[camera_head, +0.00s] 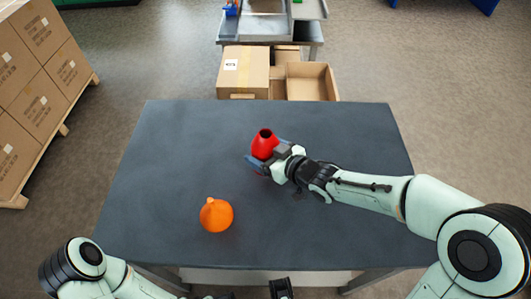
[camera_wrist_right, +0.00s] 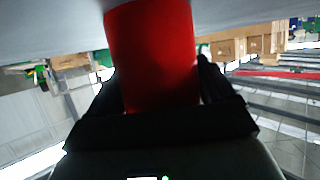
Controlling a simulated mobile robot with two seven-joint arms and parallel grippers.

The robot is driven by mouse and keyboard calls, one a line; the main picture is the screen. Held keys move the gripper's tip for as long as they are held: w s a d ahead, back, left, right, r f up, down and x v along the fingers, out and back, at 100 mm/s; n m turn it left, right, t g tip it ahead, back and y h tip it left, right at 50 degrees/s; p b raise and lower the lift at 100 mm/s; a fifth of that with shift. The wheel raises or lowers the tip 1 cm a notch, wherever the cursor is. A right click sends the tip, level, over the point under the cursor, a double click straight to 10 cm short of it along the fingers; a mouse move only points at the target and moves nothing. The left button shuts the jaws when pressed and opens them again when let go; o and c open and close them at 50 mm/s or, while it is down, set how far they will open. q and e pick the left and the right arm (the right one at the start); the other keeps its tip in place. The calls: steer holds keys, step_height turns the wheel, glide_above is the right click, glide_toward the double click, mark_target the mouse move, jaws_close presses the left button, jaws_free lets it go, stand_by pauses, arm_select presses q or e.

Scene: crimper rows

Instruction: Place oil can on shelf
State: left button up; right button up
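A red vessel (camera_head: 264,147) with a dark round opening stands upright on the dark grey table, near the middle. An orange rounded vessel (camera_head: 216,216) with a narrow neck stands nearer me to the left. I cannot tell for certain which is the oil can. My right gripper (camera_head: 267,153) reaches in from the right with its fingers on both sides of the red vessel. In the right wrist view the red body (camera_wrist_right: 153,55) fills the space between the fingers, close against both. My left gripper (camera_head: 281,288) is partly seen at the bottom edge, its fingers unclear.
The table (camera_head: 180,140) is otherwise bare, with free room left and right. Cardboard boxes (camera_head: 246,72) stand beyond its far edge, with a grey bench (camera_head: 280,28) behind. Stacked cartons on a pallet (camera_head: 38,90) are at the left. No shelf is clearly seen in the head view.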

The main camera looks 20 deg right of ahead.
steer(key=c, duration=0.7)
steer(key=shift+r, duration=0.15)
